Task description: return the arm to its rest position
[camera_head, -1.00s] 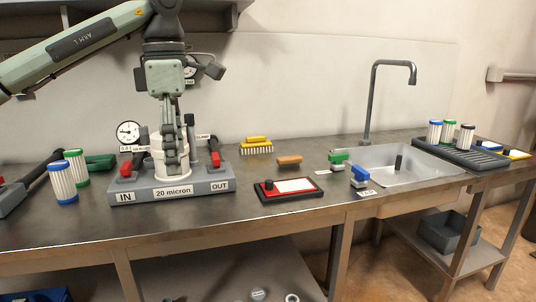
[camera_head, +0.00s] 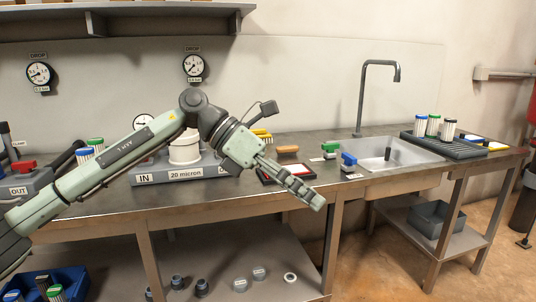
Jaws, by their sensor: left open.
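My left gripper (camera_head: 304,191) is in the head view, in front of the bench's front edge. It points down to the right with nothing seen between its fingers, and it is open. My left arm (camera_head: 120,158) comes in from the lower left and crosses in front of the filter manifold. The manifold (camera_head: 186,174), labelled "IN" and "20 micron", stands on the bench with a white housing (camera_head: 184,148) on it. The arm hides the manifold's right part and some of the housing. My right gripper is not in view.
The metal bench (camera_head: 350,197) runs across the view. A black-rimmed tray (camera_head: 270,178) lies close behind my gripper. A sink (camera_head: 400,152) with a tall faucet (camera_head: 362,95) is to the right. A shelf (camera_head: 230,270) below holds small parts. A blue bin (camera_head: 62,276) is lower left.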

